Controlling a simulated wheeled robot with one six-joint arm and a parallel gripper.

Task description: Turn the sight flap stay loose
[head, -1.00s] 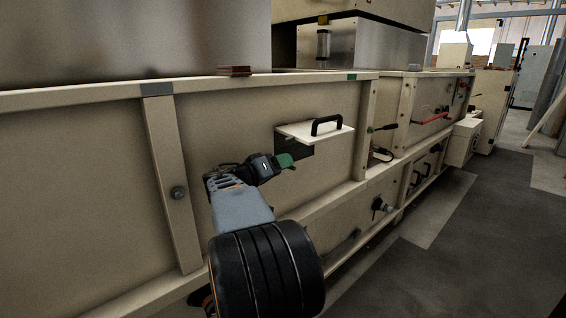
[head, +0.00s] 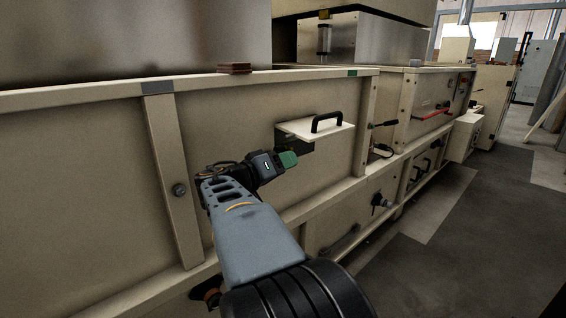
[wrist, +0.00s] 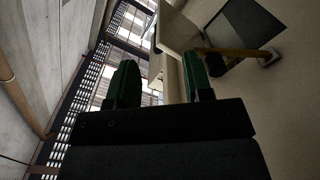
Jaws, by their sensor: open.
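The sight flap (head: 312,129) is a cream plate with a black handle, standing out level from the side panel over a dark opening. It also shows at the top of the wrist view (wrist: 182,32). A thin brass-coloured bar, which looks like the stay (wrist: 233,53), runs beside the dark opening and ends in a small pale block at the panel. The stay is not clear in the head view. My gripper (head: 288,159), with green fingertips, is below the flap and left of its handle. In the wrist view my gripper (wrist: 161,80) is open, with nothing between its fingers.
The cream side panel (head: 235,135) has an upright rib with a bolt (head: 179,190) at left. A black lever (head: 384,124) and a red handle (head: 433,115) are further right. A brown block (head: 234,68) lies on the top ledge. The grey floor at right is clear.

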